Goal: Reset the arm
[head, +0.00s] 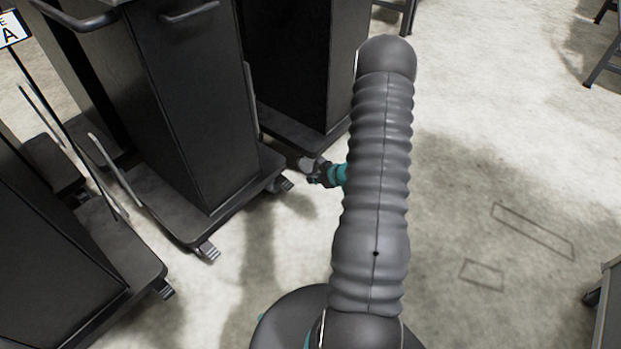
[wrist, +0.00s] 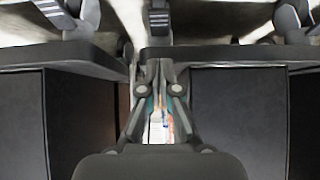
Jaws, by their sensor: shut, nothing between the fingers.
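My arm, in a grey ribbed sleeve, rises through the middle of the head view. In the wrist view my gripper (wrist: 158,66) points up the picture with its fingertips together and nothing between them. The fingers are over the narrow gap between two dark carts. In the head view most of the gripper is hidden behind my arm, and only a small teal and dark part of the wrist shows beside the arm.
A dark cart (head: 195,110) on casters stands left of my arm, with another cart (head: 290,65) behind it and a third (head: 45,250) at lower left. A sign (head: 12,29) stands at upper left. Open concrete floor (head: 480,170) lies to the right, with rectangular outlines on it.

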